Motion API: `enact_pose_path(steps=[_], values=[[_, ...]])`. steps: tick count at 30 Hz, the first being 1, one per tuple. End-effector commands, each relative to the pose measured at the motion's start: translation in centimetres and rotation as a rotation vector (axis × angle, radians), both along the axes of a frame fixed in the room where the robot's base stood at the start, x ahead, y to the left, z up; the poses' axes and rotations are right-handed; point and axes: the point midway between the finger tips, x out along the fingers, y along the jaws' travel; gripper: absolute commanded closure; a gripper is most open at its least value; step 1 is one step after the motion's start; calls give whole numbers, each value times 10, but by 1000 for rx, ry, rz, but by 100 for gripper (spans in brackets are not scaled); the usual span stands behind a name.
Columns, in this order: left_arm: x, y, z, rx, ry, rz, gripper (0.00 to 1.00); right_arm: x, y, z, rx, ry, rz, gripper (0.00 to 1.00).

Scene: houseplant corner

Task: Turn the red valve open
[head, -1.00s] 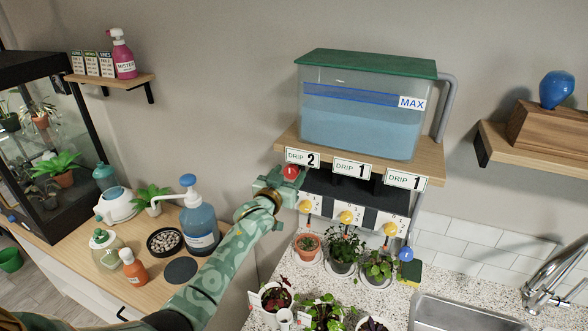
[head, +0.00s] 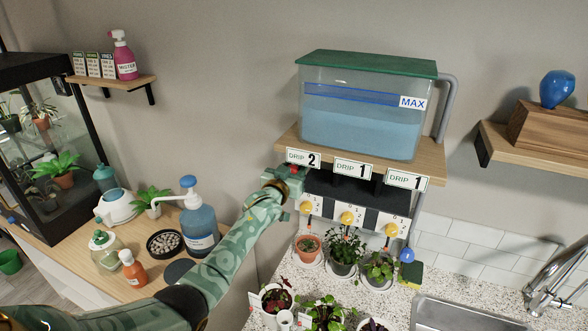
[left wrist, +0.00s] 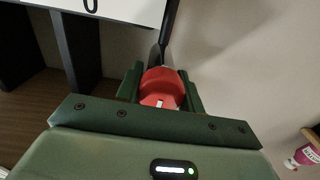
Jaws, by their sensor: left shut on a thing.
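The red valve (left wrist: 160,86) is a round red knob with a small white mark on its near edge. In the left wrist view it sits between the two green fingers of my left gripper, which is shut on it. Only a bit of red (head: 294,168) shows there; my gripper hides the rest. My right gripper is not in view.
The water tank (head: 358,125) stands on a wooden shelf above. Yellow knobs on drip lines (head: 347,217) hang to the right over potted plants (head: 343,250). A pump bottle (head: 199,225) and an orange bottle (head: 133,268) stand on the counter below my left arm.

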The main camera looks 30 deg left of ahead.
Motion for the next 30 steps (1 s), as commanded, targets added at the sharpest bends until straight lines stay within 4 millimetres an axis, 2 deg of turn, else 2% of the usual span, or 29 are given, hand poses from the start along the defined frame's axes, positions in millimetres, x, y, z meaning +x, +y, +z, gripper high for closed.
enact_pose_path(steps=[11, 30], values=[[0, -1, -1, 148, 9, 0, 85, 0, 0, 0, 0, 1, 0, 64], [0, -3, -3, 741, 44, -1, 85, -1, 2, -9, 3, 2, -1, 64]])
